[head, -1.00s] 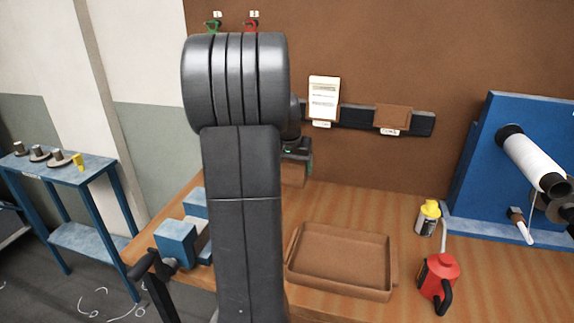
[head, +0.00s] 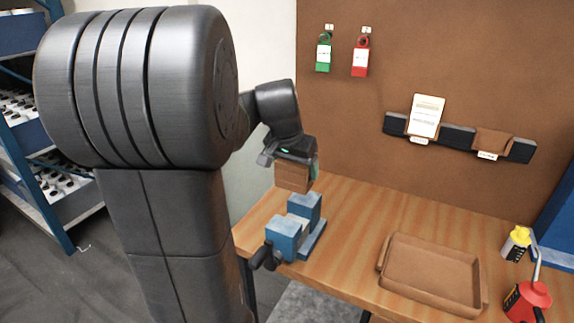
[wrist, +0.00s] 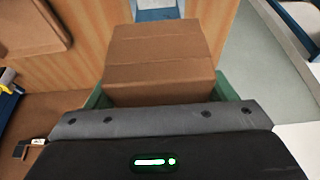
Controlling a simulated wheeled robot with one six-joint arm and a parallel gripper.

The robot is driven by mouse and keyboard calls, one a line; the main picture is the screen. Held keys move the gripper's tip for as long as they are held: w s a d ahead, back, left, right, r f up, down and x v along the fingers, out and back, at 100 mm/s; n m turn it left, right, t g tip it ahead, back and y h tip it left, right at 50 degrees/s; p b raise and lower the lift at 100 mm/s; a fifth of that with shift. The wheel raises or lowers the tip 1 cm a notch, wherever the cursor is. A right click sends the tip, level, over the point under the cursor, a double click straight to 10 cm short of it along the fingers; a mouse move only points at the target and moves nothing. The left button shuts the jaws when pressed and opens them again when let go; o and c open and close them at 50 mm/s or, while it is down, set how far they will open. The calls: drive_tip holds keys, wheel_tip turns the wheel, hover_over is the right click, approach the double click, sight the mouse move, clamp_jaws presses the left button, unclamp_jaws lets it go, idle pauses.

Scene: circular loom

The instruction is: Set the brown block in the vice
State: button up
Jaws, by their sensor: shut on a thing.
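The brown block (head: 292,176) is held in my gripper (head: 297,165), above the bench and just behind and above the vice. In the wrist view the brown block (wrist: 160,60) fills the middle, between the green finger pads of my gripper (wrist: 165,98). The blue vice (head: 287,235) stands at the bench's left corner, with two blue jaws, a gap between them and a dark handle at its front. In the wrist view a small part of the vice (wrist: 156,6) shows beyond the block; the rest is hidden by it.
A brown tray (head: 430,275) lies on the bench (head: 350,215) right of the vice. A red oil can (head: 527,303) and a yellow-capped bottle (head: 516,243) stand farther right. Green (head: 324,52) and red (head: 361,55) tags hang on the back board.

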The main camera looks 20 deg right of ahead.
drive_tip(key=shift+d+f+b, duration=0.15)
drive_tip(key=shift+f+b, duration=0.15)
drive_tip(key=shift+f, duration=0.15)
drive_tip(key=shift+f+b, duration=2.25)
drive_tip(key=shift+f, duration=0.7)
drive_tip(key=shift+f, duration=0.15)
drive_tip(key=shift+f+b, duration=0.85)
drive_tip(key=shift+f, duration=0.05)
drive_tip(key=shift+f, duration=0.1)
drive_tip(key=shift+f+b, duration=1.45)
drive_tip(key=shift+f, duration=0.35)
drive_tip(key=o, duration=1.7)
drive_tip(key=shift+r, duration=0.1)
approach(290, 187)
drive_tip(key=x, duration=0.5)
drive_tip(key=shift+p, duration=0.3)
